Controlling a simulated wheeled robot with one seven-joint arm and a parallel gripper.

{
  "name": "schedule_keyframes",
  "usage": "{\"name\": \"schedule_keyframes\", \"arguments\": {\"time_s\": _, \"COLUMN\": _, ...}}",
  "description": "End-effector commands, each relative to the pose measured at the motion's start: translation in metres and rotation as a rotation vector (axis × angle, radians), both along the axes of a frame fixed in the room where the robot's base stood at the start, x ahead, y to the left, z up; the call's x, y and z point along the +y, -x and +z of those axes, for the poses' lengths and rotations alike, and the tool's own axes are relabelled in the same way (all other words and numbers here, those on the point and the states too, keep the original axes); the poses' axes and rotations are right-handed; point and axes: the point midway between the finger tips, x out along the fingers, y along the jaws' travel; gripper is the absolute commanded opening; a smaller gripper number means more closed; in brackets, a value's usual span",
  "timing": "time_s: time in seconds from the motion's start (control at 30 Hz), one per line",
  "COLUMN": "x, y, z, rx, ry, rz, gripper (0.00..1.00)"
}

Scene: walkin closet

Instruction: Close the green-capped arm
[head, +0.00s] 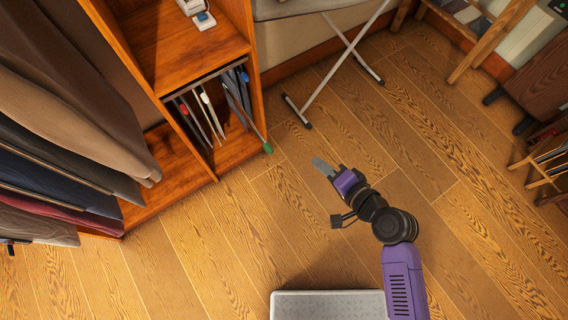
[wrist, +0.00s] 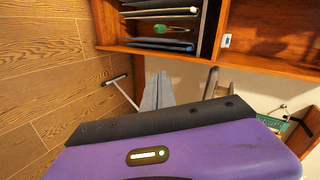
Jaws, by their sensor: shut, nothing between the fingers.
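The green-capped arm (head: 268,148) is a thin grey rod in the rack of the wooden cabinet. In the head view it sticks out past the cabinet front, its green tip over the floor, while the neighbouring arms sit further in. A green cap also shows in the wrist view (wrist: 160,29), in the rack opening near the top. My gripper (head: 318,164) is shut and empty, in front of the cabinet and to the right of the green tip, with a clear gap between them. Its grey fingers show in the wrist view (wrist: 158,82), pointing toward the cabinet.
Other rack arms have red (head: 184,110), white (head: 205,98) and blue (head: 244,77) caps. Clothes (head: 60,120) hang at the left. An ironing board leg (head: 340,62) stands at the back. A grey-white flat object (head: 328,305) lies at the bottom. The floor around my gripper is clear.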

Motion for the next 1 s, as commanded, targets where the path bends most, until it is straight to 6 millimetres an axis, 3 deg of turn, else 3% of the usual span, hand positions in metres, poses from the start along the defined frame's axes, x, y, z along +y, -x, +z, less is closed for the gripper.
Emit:
{"name": "schedule_keyframes", "arguments": {"time_s": 0.1, "x": 0.015, "y": 0.020, "z": -0.018, "rx": 0.116, "ry": -0.091, "rz": 0.034, "gripper": 0.00}}
{"name": "schedule_keyframes", "arguments": {"time_s": 0.27, "x": 0.025, "y": 0.029, "z": -0.022, "rx": 0.172, "ry": -0.133, "rz": 0.053, "gripper": 0.00}}
{"name": "schedule_keyframes", "arguments": {"time_s": 0.87, "x": 0.086, "y": -0.033, "z": -0.075, "rx": 0.171, "ry": -0.131, "rz": 0.052, "gripper": 0.00}}
{"name": "schedule_keyframes", "arguments": {"time_s": 1.0, "x": 0.100, "y": -0.047, "z": -0.072, "rx": 0.170, "ry": -0.130, "rz": 0.050, "gripper": 0.00}}
